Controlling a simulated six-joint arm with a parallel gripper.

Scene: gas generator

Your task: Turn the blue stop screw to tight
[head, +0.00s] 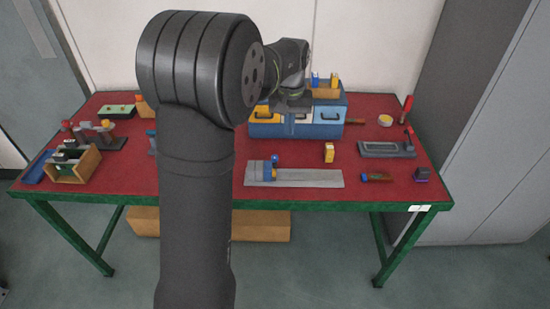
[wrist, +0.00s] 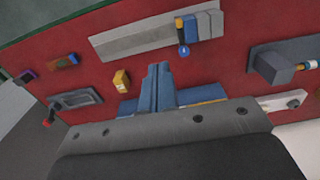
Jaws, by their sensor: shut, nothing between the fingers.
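The blue stop screw (wrist: 183,51) shows in the wrist view as a round blue head with a small pale mark. It sits at the edge of a long grey plate (wrist: 130,42), beside a blue block (wrist: 190,28) with an orange-yellow strip. In the head view the screw (head: 275,160) stands near the left end of the plate (head: 315,179). I cannot tell how tight it is. My gripper (wrist: 157,68) is shut and empty, apart from the screw, with the fingertips pointing toward the plate. In the head view its fingertips are not clear near the blue drawer box.
The blue drawer box (head: 297,130) stands behind the plate. A yellow block (head: 329,152) is close to the plate's right part. A grey fixture (head: 386,149) is at the right. My arm hides part of the red table (head: 120,170) left of the plate.

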